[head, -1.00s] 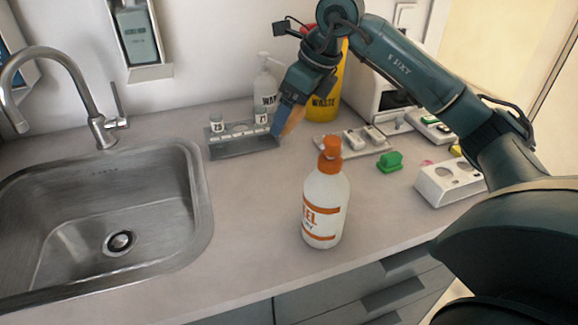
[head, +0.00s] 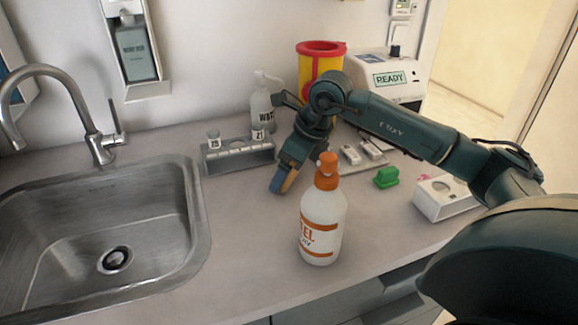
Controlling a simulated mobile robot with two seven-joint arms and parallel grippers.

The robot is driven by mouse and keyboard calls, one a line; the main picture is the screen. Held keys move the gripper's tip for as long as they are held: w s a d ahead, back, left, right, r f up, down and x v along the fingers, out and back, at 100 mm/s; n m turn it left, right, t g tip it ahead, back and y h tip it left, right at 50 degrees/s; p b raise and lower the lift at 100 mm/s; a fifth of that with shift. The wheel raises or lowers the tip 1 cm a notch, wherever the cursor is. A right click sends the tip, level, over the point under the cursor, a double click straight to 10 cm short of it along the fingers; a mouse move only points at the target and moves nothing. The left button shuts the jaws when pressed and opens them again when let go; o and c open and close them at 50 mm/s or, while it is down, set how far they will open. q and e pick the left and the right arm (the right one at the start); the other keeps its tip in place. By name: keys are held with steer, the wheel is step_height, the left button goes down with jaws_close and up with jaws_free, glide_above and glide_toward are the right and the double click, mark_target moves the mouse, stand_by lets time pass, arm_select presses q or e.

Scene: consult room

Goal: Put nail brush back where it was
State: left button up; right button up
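A small green block with a raised grip (head: 386,177), which looks like the nail brush, lies on the counter right of the pump bottle. My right gripper (head: 280,185) points down just behind and left of the orange-topped pump bottle (head: 322,228), in front of the grey rack. Blue and tan surfaces show at its tip, but I cannot tell whether its fingers are open or hold something. It is well left of the green block and apart from it. My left gripper is not in view.
A grey rack (head: 238,160) with small labelled jars stands behind. A white bottle (head: 262,110), a yellow bin with a red rim (head: 318,65) and a white machine (head: 395,80) line the wall. A white holder (head: 440,200) is at right. The sink (head: 100,235) is at left.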

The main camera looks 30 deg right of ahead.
steer(key=shift+f, duration=0.2)
steer(key=o, duration=0.8)
steer(key=shift+r, duration=0.1)
steer(key=v, duration=1.2)
steer(key=shift+r, duration=0.1)
